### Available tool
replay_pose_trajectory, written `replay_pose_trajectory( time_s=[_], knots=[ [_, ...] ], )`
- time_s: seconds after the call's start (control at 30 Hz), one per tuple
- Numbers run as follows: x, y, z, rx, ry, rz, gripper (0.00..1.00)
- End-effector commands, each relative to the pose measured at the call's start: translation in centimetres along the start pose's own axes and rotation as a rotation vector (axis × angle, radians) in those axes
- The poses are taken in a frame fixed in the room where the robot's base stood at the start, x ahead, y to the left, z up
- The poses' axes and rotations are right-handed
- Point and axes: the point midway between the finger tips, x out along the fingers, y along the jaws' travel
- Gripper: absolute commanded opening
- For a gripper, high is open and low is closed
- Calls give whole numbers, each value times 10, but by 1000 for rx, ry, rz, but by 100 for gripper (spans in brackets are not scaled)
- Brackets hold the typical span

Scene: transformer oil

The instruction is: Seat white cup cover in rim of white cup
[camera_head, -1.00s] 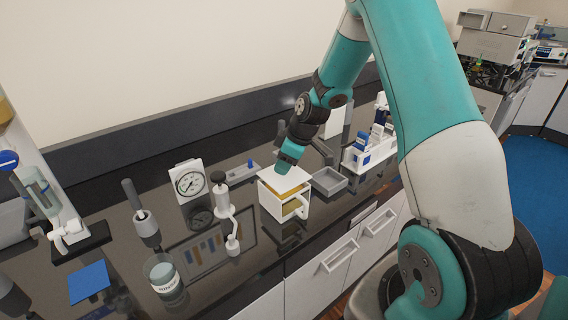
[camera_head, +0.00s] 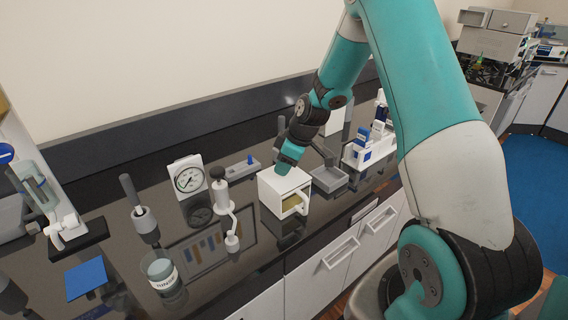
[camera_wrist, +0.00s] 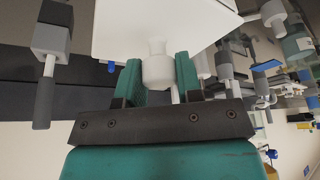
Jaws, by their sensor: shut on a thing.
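The white cup (camera_head: 268,197) stands on the dark bench, boxy, with a handle on its right and yellowish colour showing on its front. The white cup cover (camera_head: 292,182) lies level across the top of the cup, with no clear gap between them. Whether it sits fully inside the rim cannot be told. My gripper (camera_head: 284,167) is above the cover. In the wrist view my gripper (camera_wrist: 158,72) is shut on the white knob of the cover (camera_wrist: 190,28), with a green finger on each side. The cup's rim is hidden by the cover.
A grey open tray (camera_head: 330,180) stands close right of the cup. A grey and white pump-like fitting (camera_head: 228,205) is close on the left, beside a dial gauge (camera_head: 188,180). A labelled jar (camera_head: 161,273) stands at front left. The bench edge is just in front.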

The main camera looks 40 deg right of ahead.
Motion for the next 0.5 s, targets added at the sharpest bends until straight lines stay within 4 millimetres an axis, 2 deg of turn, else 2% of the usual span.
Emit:
replay_pose_trajectory(
  time_s=[0.17,0.2,0.3,0.5],
  knots=[
    [5,0,2,0,0,0,8],
    [4,0,2,0,0,1,40],
    [4,0,2,0,0,0,63],
    [4,0,2,0,0,0,63]
  ],
)
